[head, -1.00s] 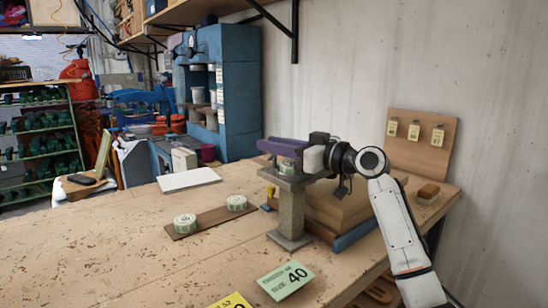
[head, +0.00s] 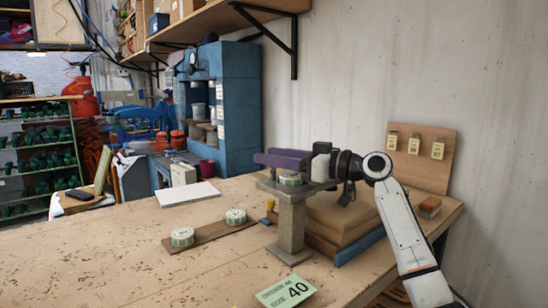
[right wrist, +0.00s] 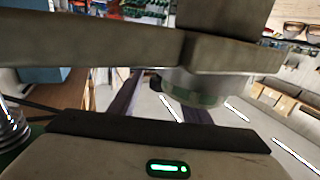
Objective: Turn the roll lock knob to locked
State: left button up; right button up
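A grey stand (head: 291,222) rises from the bench with a flat top plate. A round white-and-green piece (head: 290,179) sits on that plate; it also shows in the right wrist view (right wrist: 195,90). Two similar round pieces, one nearer (head: 182,236) and one farther (head: 236,216), sit on a brown strip. I cannot tell which is the roll lock knob, and no lock marking is readable. My right gripper (head: 268,158) has purple fingers, level above the stand's plate. In the wrist view its fingers are apart, with the round piece overlapping the right one. My left gripper is out of view.
Stacked brown blocks (head: 340,215) stand close behind the stand. A green size 40 card (head: 286,291) lies in front. A white sheet (head: 188,193) and a blue machine (head: 235,110) are farther back. A tag board (head: 420,170) leans on the wall. The bench's left front is clear.

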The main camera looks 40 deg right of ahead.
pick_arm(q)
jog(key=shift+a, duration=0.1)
pick_arm(e)
jog(key=shift+s+d, duration=0.2)
jog(key=shift+s, duration=0.1)
jog(key=b+v, duration=0.2)
jog(key=v, duration=0.6)
jog(key=shift+s+d+b, duration=0.2)
jog(key=shift+s+b, duration=0.05)
jog(key=shift+b, duration=0.05)
jog(key=shift+s+d, duration=0.2)
jog(key=shift+s, duration=0.3)
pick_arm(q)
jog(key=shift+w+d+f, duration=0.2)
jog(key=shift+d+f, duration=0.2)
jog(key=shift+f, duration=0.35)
